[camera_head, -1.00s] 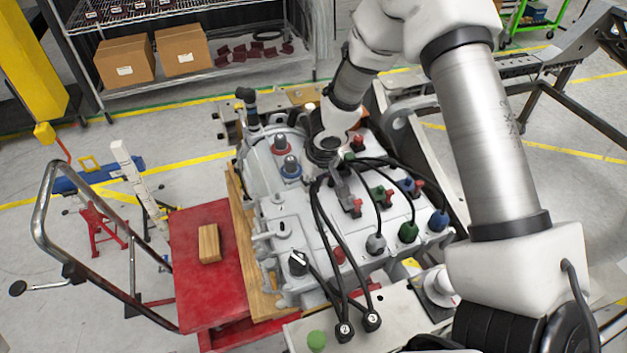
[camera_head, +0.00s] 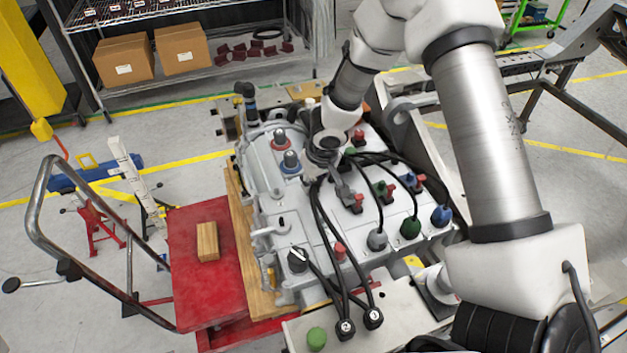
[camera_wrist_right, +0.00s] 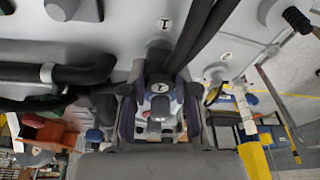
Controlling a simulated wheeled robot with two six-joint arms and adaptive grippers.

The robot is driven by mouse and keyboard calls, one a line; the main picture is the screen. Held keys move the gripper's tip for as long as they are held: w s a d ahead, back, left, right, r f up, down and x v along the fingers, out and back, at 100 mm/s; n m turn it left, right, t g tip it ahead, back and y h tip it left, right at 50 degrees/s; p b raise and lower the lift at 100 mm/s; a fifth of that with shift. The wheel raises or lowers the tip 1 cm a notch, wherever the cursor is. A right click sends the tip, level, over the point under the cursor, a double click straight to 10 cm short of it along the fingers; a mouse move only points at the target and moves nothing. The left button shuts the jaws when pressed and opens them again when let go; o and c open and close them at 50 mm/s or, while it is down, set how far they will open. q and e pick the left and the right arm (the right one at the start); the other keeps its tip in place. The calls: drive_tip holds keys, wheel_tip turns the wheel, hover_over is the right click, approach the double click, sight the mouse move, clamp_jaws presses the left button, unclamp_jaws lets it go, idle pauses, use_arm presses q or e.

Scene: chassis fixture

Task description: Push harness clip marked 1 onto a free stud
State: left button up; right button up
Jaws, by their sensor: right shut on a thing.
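My right gripper (camera_head: 345,190) is low over the middle of the grey chassis (camera_head: 295,225), pointing down. In the right wrist view its fingers (camera_wrist_right: 158,105) are shut on a dark clip (camera_wrist_right: 160,88) with a round white label that looks like a 1. Black harness cables run from around the gripper. Two other clips, marked 2 (camera_head: 345,328) and 3 (camera_head: 373,318), hang at the front edge of the chassis. The wrist view also shows 1 labels on the light panel (camera_wrist_right: 164,24). I cannot tell whether the held clip touches a stud. My left gripper is out of view.
Grey (camera_head: 377,240), green (camera_head: 410,228) and blue (camera_head: 440,217) plugs with cables stand along the right of the chassis, near several small red parts. A red platform (camera_head: 195,285) with a wooden block (camera_head: 208,242) is at the left. Loose cables cross the middle.

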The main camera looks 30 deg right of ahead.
drive_tip(key=shift+f+b, duration=0.5)
drive_tip(key=o, duration=1)
drive_tip(key=shift+r, duration=0.15)
wheel_tip(320, 180, up, 6)
drive_tip(key=p, duration=0.5)
